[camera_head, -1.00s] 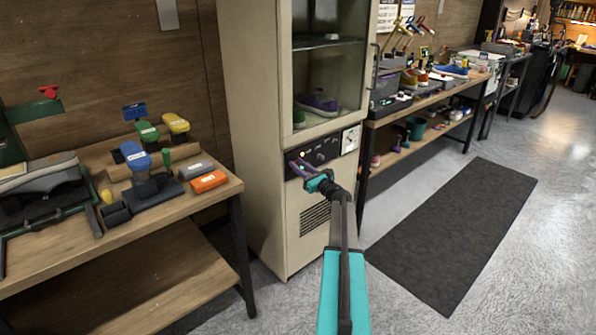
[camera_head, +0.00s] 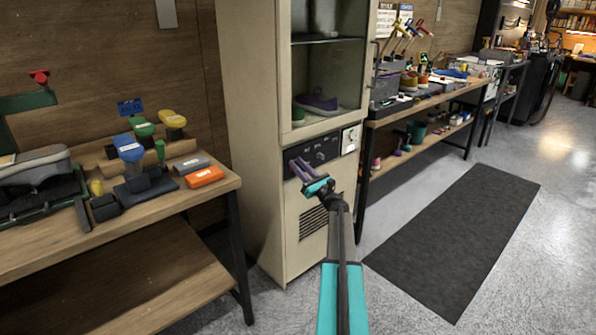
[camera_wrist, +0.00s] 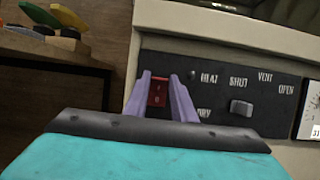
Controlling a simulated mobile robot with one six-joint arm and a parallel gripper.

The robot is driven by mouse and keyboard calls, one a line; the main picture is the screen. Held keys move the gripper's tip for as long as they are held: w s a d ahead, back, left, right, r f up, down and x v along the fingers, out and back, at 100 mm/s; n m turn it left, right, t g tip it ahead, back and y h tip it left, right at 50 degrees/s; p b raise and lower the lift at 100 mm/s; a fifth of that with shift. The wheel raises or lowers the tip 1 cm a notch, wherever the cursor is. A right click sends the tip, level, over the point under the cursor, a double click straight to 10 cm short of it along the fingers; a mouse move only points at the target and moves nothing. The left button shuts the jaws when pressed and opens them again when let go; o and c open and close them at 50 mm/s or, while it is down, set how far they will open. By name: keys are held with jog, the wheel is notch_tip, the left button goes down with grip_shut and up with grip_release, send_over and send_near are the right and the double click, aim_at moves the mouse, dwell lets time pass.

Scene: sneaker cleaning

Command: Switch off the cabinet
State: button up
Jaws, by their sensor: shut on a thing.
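The beige cabinet (camera_head: 257,130) stands upright in the middle of the head view, with a glass front and a dark control panel (camera_head: 323,150). In the wrist view the panel (camera_wrist: 222,72) carries labels including HEAT, SHUT, VENT and OPEN. A grey knob (camera_wrist: 241,108) sits under SHUT. A red rocker switch (camera_wrist: 158,92) with small white marks is at the panel's left. My gripper (camera_head: 297,162) is at the panel's left part. Its purple fingers (camera_wrist: 159,78) are on both sides of the red switch, shut on it. The small round lamp (camera_wrist: 192,75) beside HEAT looks dark.
A workbench (camera_head: 60,245) with brushes and an orange block (camera_head: 205,177) stands left of the cabinet. Another bench (camera_head: 425,103) with shoes and tools is on the right. A dark mat (camera_head: 455,240) lies on the open floor. A purple shoe (camera_head: 317,101) is inside the cabinet.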

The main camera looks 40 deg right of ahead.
dwell(0.3)
jog(key=o, duration=1.1)
jog(key=shift+c, duration=0.2)
jog(key=shift+s+f, duration=0.1)
jog(key=shift+s, duration=0.05)
jog(key=v, duration=1.3)
jog(key=shift+s+f, duration=0.2)
jog(key=shift+s, duration=0.05)
